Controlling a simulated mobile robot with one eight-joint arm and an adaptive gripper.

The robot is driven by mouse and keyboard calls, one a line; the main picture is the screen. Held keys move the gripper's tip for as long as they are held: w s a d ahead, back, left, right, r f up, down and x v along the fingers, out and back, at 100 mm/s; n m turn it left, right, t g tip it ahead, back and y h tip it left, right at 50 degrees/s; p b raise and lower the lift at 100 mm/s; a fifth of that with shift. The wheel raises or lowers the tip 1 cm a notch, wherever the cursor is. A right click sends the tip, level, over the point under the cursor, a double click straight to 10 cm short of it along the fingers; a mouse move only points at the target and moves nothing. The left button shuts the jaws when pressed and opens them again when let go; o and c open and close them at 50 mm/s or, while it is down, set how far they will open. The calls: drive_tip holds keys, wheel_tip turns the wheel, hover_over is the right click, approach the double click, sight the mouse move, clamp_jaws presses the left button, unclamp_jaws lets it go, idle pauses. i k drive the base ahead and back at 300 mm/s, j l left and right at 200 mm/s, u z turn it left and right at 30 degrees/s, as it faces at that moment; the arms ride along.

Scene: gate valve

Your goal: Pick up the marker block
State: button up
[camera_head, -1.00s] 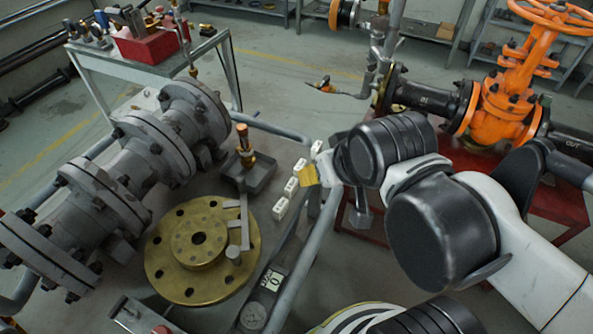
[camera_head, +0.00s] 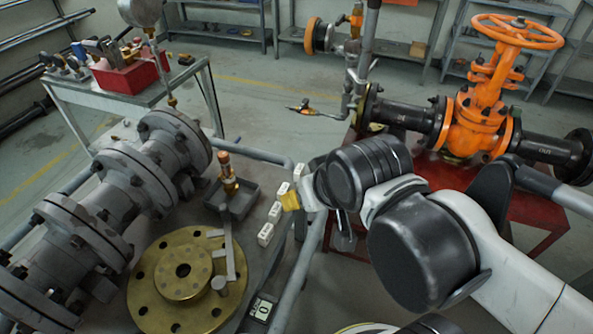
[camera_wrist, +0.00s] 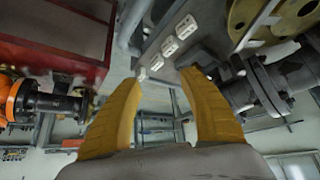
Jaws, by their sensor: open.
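Several small white marker blocks with dark markings stand in a row along the edge of the grey bench; one (camera_head: 265,234) is nearest in the head view. In the wrist view the row runs from one block (camera_wrist: 186,27) at the upper right down to another (camera_wrist: 141,74) between the fingers. I cannot tell which block the task means. My gripper (camera_head: 290,200) has yellow fingers and is beside the row in the head view. In the wrist view my gripper (camera_wrist: 158,82) has its fingers wide apart with nothing between them; the blocks lie beyond the fingertips.
A brass flange (camera_head: 150,285) and a grey tray (camera_head: 240,202) with a brass fitting are left of the row. Large grey flanged piping (camera_head: 125,185) is farther left. An orange gate valve (camera_head: 475,125) stands on a red stand (camera_head: 510,215) at the right.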

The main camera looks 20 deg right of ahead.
sight(299, 173)
drive_tip(key=k+l+u, duration=0.15)
drive_tip(key=k+l, duration=0.2)
drive_tip(key=l, duration=0.15)
drive_tip(key=k+l+u, duration=0.15)
drive_tip(key=k+l, duration=0.2)
drive_tip(key=l, duration=0.1)
